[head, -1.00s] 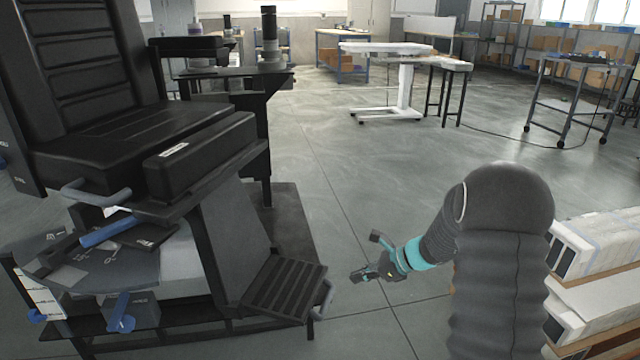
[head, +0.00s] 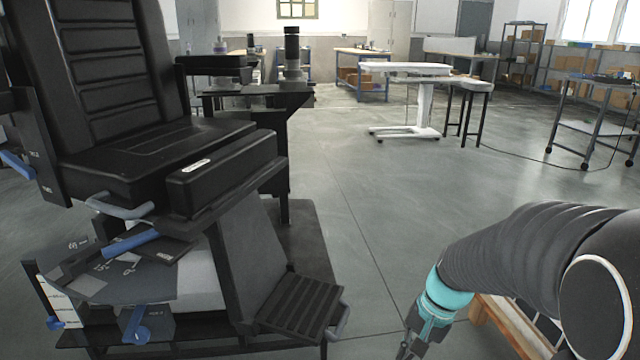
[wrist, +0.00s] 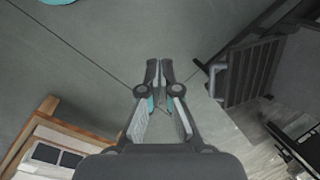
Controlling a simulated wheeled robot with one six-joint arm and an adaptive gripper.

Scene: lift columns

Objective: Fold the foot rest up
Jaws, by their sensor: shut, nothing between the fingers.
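The foot rest (head: 301,306) is a dark ribbed plate low at the front of the black chair (head: 160,165). It sticks out from the chair's base, folded down, with a grey loop handle (head: 343,321) on its outer edge. In the wrist view the foot rest (wrist: 250,72) is at the right, with its handle (wrist: 214,78) on the near side. My gripper (wrist: 160,68) is shut and empty, a little to the left of the handle and apart from it. In the head view my gripper (head: 408,350) is at the bottom edge, partly cut off.
A wooden pallet with white boxes (wrist: 60,145) lies at lower left in the wrist view. A blue lever (head: 131,243) and a grey bar (head: 120,208) stick out under the seat. A white lift table (head: 408,70) stands far back. The middle floor is clear.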

